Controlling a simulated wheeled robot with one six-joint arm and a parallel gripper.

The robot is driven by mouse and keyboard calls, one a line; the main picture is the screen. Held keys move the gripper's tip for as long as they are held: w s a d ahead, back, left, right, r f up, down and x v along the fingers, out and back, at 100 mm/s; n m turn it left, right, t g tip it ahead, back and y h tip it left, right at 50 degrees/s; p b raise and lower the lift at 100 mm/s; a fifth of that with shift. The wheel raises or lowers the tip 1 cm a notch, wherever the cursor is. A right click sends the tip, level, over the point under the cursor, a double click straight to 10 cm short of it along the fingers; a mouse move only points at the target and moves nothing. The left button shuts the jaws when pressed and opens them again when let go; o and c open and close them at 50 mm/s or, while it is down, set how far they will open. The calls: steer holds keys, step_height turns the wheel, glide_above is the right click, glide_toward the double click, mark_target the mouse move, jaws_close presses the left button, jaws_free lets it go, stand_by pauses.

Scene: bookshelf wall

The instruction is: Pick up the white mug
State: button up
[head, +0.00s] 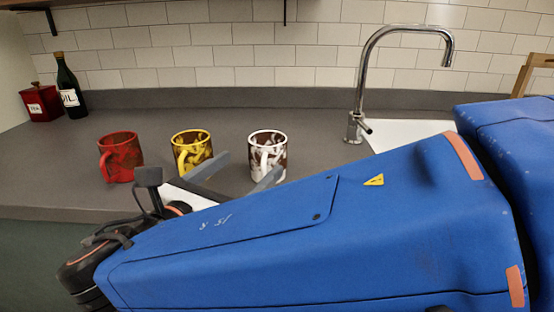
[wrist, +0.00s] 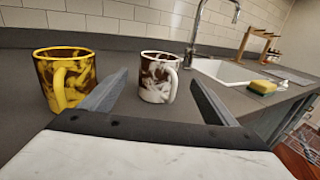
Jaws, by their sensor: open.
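The white mug, with brown patches, (head: 281,156) stands upright on the counter, rightmost of three mugs in the head view. In the wrist view the white mug (wrist: 156,82) stands beyond my gripper, between the lines of the two fingers, closer to the left one. My gripper (wrist: 160,85) is open and empty, its two grey fingers apart and pointing at the mug. In the head view my gripper (head: 248,168) is low over the counter, between the yellow and white mugs. My blue arm hides part of the counter.
A yellow mug (head: 190,150) stands left of the white one, close to my left finger in the wrist view. A red mug (head: 121,158) is farther left. A sink (head: 405,131) with a tall faucet (head: 359,90) lies to the right. A bottle (head: 70,88) and red tin (head: 40,104) stand back left.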

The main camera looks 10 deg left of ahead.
mark_target(259, 153)
steer(key=shift+x, duration=4.45)
steer(key=shift+a, duration=0.15)
steer(key=shift+c, duration=0.3)
steer(key=c, duration=1.4)
steer(key=shift+r, duration=0.2)
step_height(259, 153, up, 10)
steer(key=shift+f, duration=0.1)
